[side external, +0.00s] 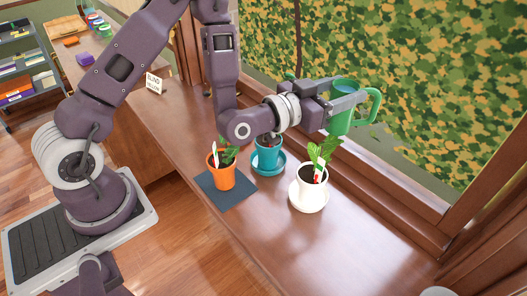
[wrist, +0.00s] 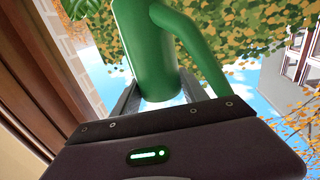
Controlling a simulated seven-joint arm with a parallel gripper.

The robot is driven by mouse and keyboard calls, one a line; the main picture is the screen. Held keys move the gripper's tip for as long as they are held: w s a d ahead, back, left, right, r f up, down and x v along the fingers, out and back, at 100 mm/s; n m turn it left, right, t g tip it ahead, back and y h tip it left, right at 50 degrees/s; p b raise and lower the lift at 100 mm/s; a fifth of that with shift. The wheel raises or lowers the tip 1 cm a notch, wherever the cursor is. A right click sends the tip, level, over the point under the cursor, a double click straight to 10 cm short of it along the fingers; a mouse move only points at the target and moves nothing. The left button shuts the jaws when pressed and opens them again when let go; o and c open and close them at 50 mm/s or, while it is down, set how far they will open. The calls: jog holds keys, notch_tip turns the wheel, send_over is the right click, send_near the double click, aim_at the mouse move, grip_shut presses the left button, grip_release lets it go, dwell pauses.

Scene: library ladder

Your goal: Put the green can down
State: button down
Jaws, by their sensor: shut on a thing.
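The green can (side external: 339,121) is a watering can with a loop handle on its right side. It is held in the air near the window, above and behind the potted plants. My gripper (side external: 345,101) is shut on its body, with a finger across its near side. In the wrist view the can (wrist: 145,45) stands between the two fingers of my gripper (wrist: 158,98), its handle or spout curving off to the right. Its far end is cut off by the top of that view.
A white pot (side external: 308,195) on a white saucer stands below the can. A teal pot (side external: 267,157) on a teal saucer and an orange pot (side external: 222,179) on a dark mat (side external: 226,203) stand to the left. A small sign (side external: 154,83) stands farther left.

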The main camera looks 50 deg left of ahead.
jog(key=a+r+n+y, duration=0.2)
jog(key=a+r+y, duration=0.1)
jog(key=a+r, duration=0.4)
jog(key=s+d+r+m+g+h, duration=0.1)
jog(key=s+d+m+h, duration=0.15)
jog(key=d+h, duration=0.35)
jog(key=s+d+r+m+g+h, duration=0.1)
jog(key=s+d+m+g+h, duration=0.2)
jog(key=d, duration=0.5)
jog(key=s+d+f+m+g+h, duration=0.2)
jog(key=s+d+m+g+h, duration=0.65)
jog(key=s+d, duration=0.3)
notch_tip(320, 180, down, 26)
jog(key=s, duration=0.1)
jog(key=shift+a+f+m, duration=0.2)
jog(key=shift+a+m, duration=0.05)
jog(key=shift+m, duration=0.15)
jog(key=shift+f, duration=0.1)
jog(key=c, duration=0.6)
grip_release()
jog(key=shift+f, duration=0.1)
